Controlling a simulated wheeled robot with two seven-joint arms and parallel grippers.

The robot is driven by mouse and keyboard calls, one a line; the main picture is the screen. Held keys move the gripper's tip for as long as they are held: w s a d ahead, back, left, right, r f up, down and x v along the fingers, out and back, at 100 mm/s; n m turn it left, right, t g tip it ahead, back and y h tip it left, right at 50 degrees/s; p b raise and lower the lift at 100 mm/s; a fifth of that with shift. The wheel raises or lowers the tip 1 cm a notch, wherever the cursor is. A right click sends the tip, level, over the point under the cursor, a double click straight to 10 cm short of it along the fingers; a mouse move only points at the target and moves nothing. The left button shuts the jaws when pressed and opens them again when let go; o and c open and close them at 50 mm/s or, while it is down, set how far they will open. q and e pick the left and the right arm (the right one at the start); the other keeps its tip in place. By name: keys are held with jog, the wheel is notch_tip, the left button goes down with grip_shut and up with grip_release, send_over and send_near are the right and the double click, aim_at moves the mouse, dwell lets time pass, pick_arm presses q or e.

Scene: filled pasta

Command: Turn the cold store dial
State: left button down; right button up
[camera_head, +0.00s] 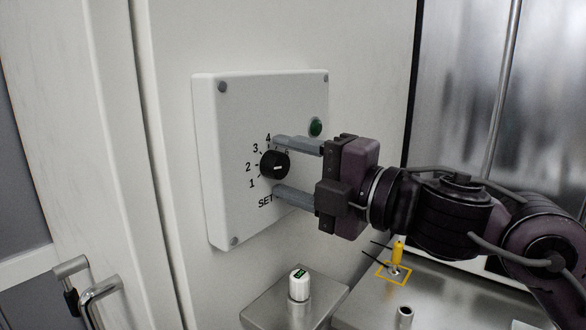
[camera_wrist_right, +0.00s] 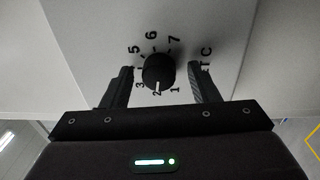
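The dial (camera_head: 274,165) is a round black knob on a pale control box (camera_head: 225,190) with bolted corners, fixed to a white wall. Printed numbers and the word SET ring it. My right gripper (camera_head: 276,168) is open, with one finger above the dial and one below it. In the right wrist view the dial (camera_wrist_right: 158,70) sits between the two fingers, with a gap on each side. Its white mark lies at the edge near the 2. The fingers hide part of the scale. My left gripper is not in view.
A green button (camera_head: 316,127) is on the box above my upper finger. Below, a white-capped cylinder (camera_head: 299,284) stands on a metal block, and a yellow item (camera_head: 397,252) stands in a yellow square. Metal handles (camera_head: 97,290) are at lower left.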

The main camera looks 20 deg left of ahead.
jog(key=b+v, duration=0.2)
jog(key=v, duration=0.5)
jog(key=shift+s+d, duration=0.15)
jog(key=shift+d, duration=0.25)
